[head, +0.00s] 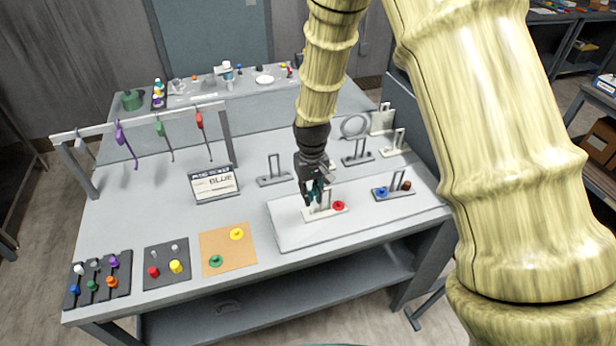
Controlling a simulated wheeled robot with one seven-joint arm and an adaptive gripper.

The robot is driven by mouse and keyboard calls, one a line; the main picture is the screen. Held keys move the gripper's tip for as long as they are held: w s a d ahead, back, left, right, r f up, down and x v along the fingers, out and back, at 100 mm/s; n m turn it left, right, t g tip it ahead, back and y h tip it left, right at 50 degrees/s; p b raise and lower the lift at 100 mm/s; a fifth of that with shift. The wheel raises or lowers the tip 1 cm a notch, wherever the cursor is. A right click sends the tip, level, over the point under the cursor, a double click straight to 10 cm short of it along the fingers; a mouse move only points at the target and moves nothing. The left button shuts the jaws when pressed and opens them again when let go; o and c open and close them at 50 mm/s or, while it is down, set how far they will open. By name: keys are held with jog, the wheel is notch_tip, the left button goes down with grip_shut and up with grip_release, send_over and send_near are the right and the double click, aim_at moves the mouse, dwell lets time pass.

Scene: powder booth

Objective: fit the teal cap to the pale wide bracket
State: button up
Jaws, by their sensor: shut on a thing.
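My gripper (315,194) points down over the pale board and is shut on the teal cap (317,185), which is mostly hidden by the fingers. Below it stands the pale wide bracket (312,215), with a light base and an upright part largely behind the gripper. A red round piece (339,206) sits at the right end of its base. I cannot tell whether the teal cap touches the bracket.
The pale board (290,238) lies at the table's front right. A dark bracket (393,193) with blue and brown pieces stands on its right. More brackets stand behind.

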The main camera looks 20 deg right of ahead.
aim_at(312, 210)
jog(key=shift+w+r, duration=0.1)
jog(key=shift+w, duration=0.1)
jog(key=shift+s+d+f+b, duration=0.1)
jog(key=shift+f+b, duration=0.2)
jog(key=shift+f, duration=0.05)
jog(key=shift+f+b, duration=1.05)
jog(key=shift+f, duration=0.5)
jog(key=shift+f+b, duration=0.5)
jog(key=shift+f, duration=0.65)
jog(key=o, duration=0.7)
jog(key=shift+o, duration=0.2)
jog(key=shift+r, duration=0.1)
notch_tip(312, 210, up, 12)
jog(key=shift+f, duration=0.1)
